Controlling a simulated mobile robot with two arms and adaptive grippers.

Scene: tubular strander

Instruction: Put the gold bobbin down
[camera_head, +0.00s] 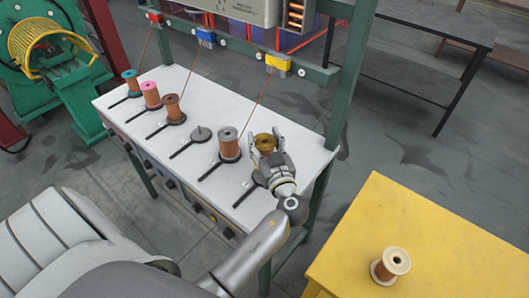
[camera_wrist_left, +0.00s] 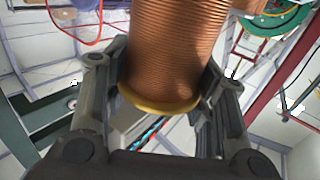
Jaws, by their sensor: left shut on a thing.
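The gold bobbin (camera_head: 265,140), with gold flanges and a copper winding, is between the fingers of my left gripper (camera_head: 267,152) above the right end of the white bench (camera_head: 180,88). In the left wrist view, the copper winding and gold flange of the gold bobbin (camera_wrist_left: 168,60) fill the space between the fingers of the left gripper (camera_wrist_left: 165,95). A dark holder (camera_head: 246,192) shows partly below the gripper. Whether the bobbin touches anything below is hidden by the hand. My right gripper is not in view.
Teal (camera_head: 131,82), pink (camera_head: 151,95), brown (camera_head: 173,108) and grey (camera_head: 229,143) bobbins stand on the bench. One holder with a bare pin (camera_head: 199,133) lies between brown and grey. A cream-flanged bobbin (camera_head: 391,264) stands on the yellow table (camera_head: 440,235). A green post (camera_head: 350,75) rises behind.

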